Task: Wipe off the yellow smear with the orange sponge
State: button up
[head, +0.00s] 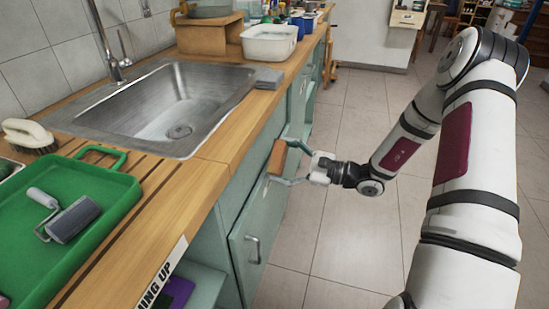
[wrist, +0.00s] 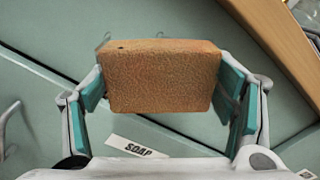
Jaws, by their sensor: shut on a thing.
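The orange sponge (wrist: 160,78) fills the middle of the wrist view, held between the two teal finger pads of my gripper (wrist: 165,90). In the head view the sponge (head: 277,157) shows between the fingers of my gripper (head: 283,158), beside the front of the counter and over the cabinet doors. The sponge looks clear of the counter in both views. I see no yellow smear in either view.
A metal sink (head: 170,100) is set in the wooden counter (head: 215,148). A green tray (head: 100,205) with a roller (head: 72,220) lies at the left, near a brush (head: 28,134). A white basin (head: 269,42) stands farther back. Green cabinets (head: 250,215) line the front; tiled floor (head: 335,220) is open at right.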

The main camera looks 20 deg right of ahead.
jog(key=shift+s+d, duration=0.1)
jog(key=shift+d, duration=0.1)
jog(key=shift+p+v, duration=0.3)
jog(key=shift+v, duration=1.15)
jog(key=shift+r, duration=0.1)
